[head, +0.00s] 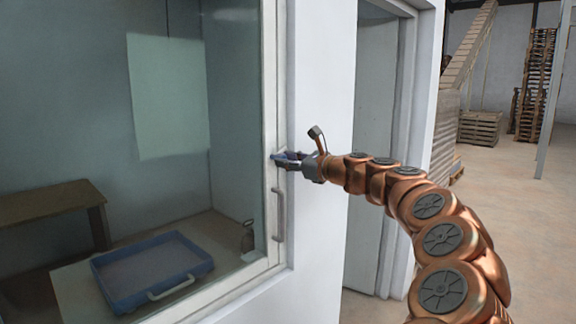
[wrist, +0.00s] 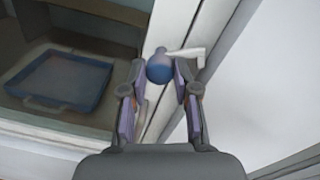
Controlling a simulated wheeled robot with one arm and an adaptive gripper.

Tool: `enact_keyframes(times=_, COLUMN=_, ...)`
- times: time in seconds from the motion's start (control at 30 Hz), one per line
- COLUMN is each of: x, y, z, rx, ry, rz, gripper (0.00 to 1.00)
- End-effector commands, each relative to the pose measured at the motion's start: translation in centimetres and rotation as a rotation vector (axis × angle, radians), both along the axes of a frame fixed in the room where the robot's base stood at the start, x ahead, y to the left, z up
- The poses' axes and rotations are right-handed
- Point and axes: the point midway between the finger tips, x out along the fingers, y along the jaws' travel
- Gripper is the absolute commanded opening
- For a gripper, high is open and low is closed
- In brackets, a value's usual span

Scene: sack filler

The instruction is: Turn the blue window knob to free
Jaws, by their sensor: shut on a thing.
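The blue window knob (wrist: 159,68) sits on the white window frame, seen in the wrist view between my fingertips. It also shows as a small blue shape in the head view (head: 282,156), partly covered by the fingers. My gripper (wrist: 160,82) is shut on the knob, one finger on each side. In the head view my gripper (head: 290,160) reaches the frame from the right. A pale lever-like piece (wrist: 192,55) extends right from behind the knob. The window (head: 150,130) lies flat in line with its frame. I cannot read the knob's marked position.
A vertical grey handle (head: 278,215) is on the frame below the knob. Behind the glass are a blue tray (head: 205,268), a wooden bench (head: 45,200) and a small dark object (head: 247,237). A doorway stands right of the white wall (head: 318,230). Open floor lies farther right.

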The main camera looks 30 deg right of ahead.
Motion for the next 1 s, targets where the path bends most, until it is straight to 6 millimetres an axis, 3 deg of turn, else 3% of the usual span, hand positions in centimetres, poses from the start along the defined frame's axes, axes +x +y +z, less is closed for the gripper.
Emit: enact_keyframes(times=1.0, x=-0.01, y=0.1, z=-0.21, rx=-0.896, ry=-0.21, rz=-0.004, gripper=0.0)
